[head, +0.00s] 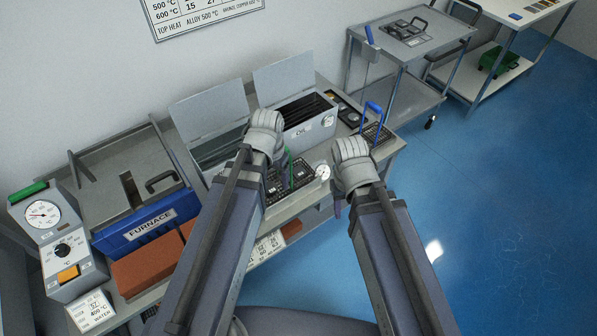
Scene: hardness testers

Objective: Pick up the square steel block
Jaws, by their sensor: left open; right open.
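I cannot make out a square steel block for certain in the head view. My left gripper (267,137) is over the bench in front of the oil tank, with its fingers mostly hidden behind the wrist. It is open. My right gripper (352,166) is at the bench's right front edge, beside a round white dial (323,171). It is open, and its fingertips are also hidden by the wrist. Small dark mesh baskets (301,173) lie on the bench between and below the grippers; their contents are too small to tell.
The oil tank (310,123) has a raised lid. A blue furnace (150,231), a gauge unit (46,219) and red-brown bricks (148,266) stand at left. A blue-handled basket (376,132) is at the bench's right end. A grey cart (400,58) stands behind; blue floor is clear at right.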

